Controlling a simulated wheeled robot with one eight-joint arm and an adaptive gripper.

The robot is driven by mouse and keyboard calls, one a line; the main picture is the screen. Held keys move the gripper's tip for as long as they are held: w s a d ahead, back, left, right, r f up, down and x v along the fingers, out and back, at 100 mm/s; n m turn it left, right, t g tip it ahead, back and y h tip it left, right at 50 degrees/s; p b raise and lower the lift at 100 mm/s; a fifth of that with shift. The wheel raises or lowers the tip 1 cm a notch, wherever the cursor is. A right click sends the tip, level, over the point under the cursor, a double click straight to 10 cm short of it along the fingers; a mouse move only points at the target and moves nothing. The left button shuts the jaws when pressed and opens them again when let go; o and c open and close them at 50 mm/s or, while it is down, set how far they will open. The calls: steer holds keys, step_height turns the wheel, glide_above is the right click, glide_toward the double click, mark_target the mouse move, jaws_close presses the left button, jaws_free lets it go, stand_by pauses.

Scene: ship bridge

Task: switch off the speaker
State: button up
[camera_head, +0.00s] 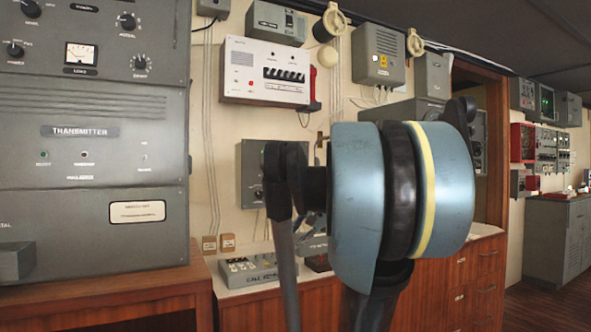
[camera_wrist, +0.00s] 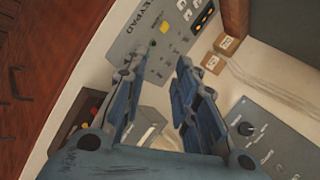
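My gripper (camera_wrist: 162,60) is open and empty in the wrist view, its two blue-grey fingers apart over the pale counter. In the head view my arm hides it. A grey wall box with a black knob (camera_wrist: 278,138) lies to the right of the fingers in the wrist view, apart from them. A similar grey box (camera_head: 249,188) shows in the head view, partly behind my arm. I cannot read a speaker label on it, so I cannot tell whether it is the speaker.
A grey keypad panel (camera_wrist: 180,28) lies on the counter beyond my fingertips; it also shows in the head view (camera_head: 247,270). A dark box (camera_wrist: 75,128) is left of the fingers. Two small wall sockets (camera_wrist: 213,63) are nearby. A large transmitter cabinet (camera_head: 90,185) stands left.

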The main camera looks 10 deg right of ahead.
steer(key=w+d+r+m+t+y, duration=0.2)
steer(key=w+d+r+m+t, duration=0.25)
steer(key=w+r, duration=0.85)
steer(key=m+t, duration=0.3)
steer(key=m, duration=0.2)
glide_toward(291, 166)
steer(key=x, duration=0.7)
steer(key=shift+w+d, duration=0.1)
steer(key=shift+w, duration=0.1)
